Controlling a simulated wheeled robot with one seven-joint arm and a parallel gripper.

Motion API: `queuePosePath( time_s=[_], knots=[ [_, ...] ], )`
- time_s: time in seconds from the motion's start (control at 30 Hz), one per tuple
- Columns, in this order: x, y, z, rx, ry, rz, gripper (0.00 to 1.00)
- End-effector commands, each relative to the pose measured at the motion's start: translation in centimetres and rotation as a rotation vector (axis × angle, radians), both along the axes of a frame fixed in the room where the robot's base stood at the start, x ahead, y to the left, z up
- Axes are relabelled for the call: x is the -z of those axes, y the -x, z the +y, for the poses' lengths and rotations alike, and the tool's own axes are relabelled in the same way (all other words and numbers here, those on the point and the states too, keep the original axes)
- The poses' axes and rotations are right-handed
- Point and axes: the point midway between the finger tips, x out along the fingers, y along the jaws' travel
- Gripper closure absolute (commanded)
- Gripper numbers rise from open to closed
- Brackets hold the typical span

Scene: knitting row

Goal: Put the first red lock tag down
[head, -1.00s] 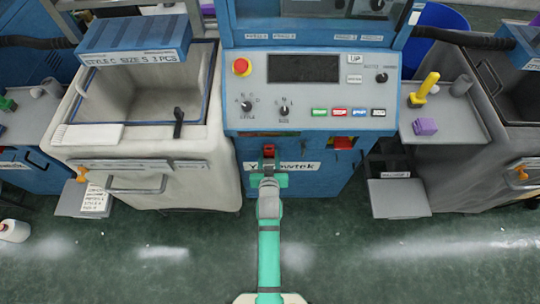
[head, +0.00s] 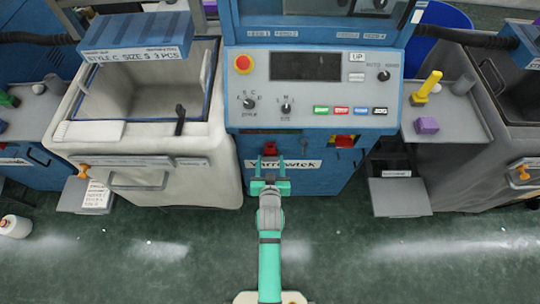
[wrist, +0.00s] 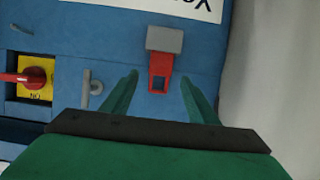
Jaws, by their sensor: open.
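The red lock tag (head: 270,148) is at the blue machine front (head: 345,172), just above the Yarrowtek label (head: 308,164). In the wrist view the red tag (wrist: 158,73) has a dark slot near one end and meets a small grey block (wrist: 164,39) at the other. My gripper (head: 270,172) is open, with a finger on either side of the tag in the wrist view. Clear gaps show between the fingers and the tag there, and the gripper looks back from the panel. No other red lock tag can be made out.
A red rotary switch on a yellow plate (wrist: 36,80) and a grey handle (wrist: 92,90) are beside the tag. The control panel (head: 310,92) is above. A pale bin (head: 145,160) stands left; a grey side shelf (head: 445,120) is right. The green floor in front is clear.

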Motion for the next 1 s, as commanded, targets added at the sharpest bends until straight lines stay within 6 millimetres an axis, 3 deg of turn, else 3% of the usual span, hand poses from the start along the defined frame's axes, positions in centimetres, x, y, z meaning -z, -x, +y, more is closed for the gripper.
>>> queuePosePath(
  time_s=[0.23,0.67,0.83,1.0],
  knots=[
    [-1.7,4.3,0.0,0.000,0.000,0.001,0.46],
    [-2.8,8.5,0.0,0.001,0.000,-0.004,0.46],
    [-3.1,13.7,0.3,-0.006,0.001,-0.023,0.46],
    [-4.8,19.8,0.4,-0.010,0.001,-0.057,0.46]
  ],
)
